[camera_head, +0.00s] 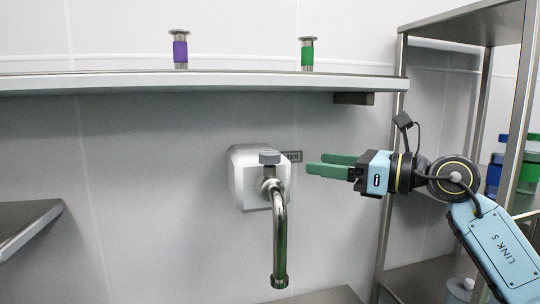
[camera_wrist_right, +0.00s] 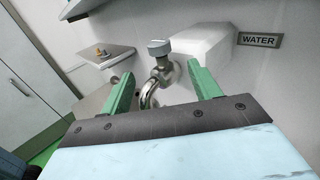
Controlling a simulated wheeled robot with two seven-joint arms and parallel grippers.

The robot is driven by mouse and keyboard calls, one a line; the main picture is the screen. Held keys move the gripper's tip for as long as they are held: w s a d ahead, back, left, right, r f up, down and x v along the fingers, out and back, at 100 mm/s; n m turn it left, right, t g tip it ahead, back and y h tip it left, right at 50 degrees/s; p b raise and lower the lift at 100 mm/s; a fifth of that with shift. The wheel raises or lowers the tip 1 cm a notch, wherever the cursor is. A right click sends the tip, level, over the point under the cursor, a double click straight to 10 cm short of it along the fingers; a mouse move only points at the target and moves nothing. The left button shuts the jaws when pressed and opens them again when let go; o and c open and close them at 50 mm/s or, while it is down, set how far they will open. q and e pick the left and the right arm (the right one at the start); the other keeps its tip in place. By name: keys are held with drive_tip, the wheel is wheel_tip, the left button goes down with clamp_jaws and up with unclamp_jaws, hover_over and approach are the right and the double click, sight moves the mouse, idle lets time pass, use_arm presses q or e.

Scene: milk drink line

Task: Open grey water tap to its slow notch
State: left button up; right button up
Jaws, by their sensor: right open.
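The grey water tap knob (camera_head: 269,157) sits on top of a chrome spout (camera_head: 279,235) on a white wall housing (camera_head: 245,178). My right gripper (camera_head: 312,164), with green fingers, is open and empty to the right of the knob, apart from it. A WATER sign (camera_wrist_right: 259,39) is beside the housing. My left gripper is not in view.
A wall shelf (camera_head: 200,84) runs above the tap, holding a purple-banded piece (camera_head: 180,50) and a green-banded piece (camera_head: 307,54). A metal rack (camera_head: 391,165) stands at the right behind my arm.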

sight(270, 152)
drive_tip(key=p+x, duration=0.3)
drive_tip(key=x, duration=0.8)
drive_tip(key=shift+a+r, duration=0.15)
drive_tip(key=shift+w+a, duration=0.35)
drive_tip(key=shift+a, duration=0.2)
drive_tip(key=shift+c, duration=0.4)
